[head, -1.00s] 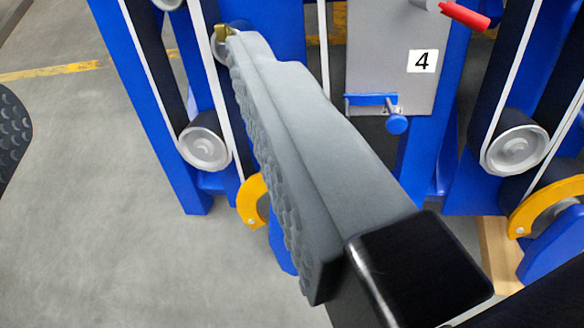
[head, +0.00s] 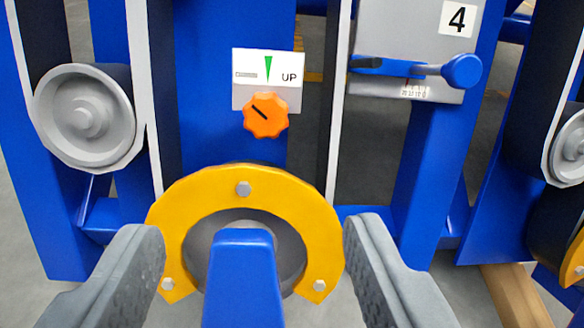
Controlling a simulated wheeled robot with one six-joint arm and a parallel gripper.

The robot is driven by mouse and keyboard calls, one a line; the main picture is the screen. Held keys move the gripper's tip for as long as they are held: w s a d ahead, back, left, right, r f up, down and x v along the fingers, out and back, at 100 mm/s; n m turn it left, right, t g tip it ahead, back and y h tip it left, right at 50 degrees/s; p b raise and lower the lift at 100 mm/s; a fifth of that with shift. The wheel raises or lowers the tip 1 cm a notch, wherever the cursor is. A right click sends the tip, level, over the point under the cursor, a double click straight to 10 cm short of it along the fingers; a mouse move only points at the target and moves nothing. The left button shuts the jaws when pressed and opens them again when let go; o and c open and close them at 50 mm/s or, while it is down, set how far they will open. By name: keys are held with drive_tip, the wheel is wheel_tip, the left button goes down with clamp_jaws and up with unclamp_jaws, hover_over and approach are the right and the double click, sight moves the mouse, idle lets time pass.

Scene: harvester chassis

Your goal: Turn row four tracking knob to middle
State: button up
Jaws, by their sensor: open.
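The orange tracking knob (head: 266,115) sits on the blue upright left of the panel marked 4. It has a lobed rim and a dark pointer line slanting to the upper left. Just above it is a white indicator plate (head: 268,78) with a green wedge, a small bar symbol at left and "UP" at right. My gripper (head: 253,240) is open, with its two grey fingers spread at the lower left and lower right. It is below the knob in the picture, and nothing is held between the fingers.
A yellow curved guard (head: 243,188) with bolts and a blue bar (head: 243,278) show between my fingers. The grey panel (head: 400,60) carries a blue lever (head: 415,67) right of the knob. A grey roller (head: 88,116) with a belt stands at left; another roller is at the right edge.

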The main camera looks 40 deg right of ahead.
approach(266, 118)
drive_tip(key=x, duration=0.9)
drive_tip(key=shift+w+d+f, duration=0.1)
drive_tip(key=shift+w+d, duration=0.05)
drive_tip(key=shift+w, duration=0.1)
drive_tip(key=c, duration=1)
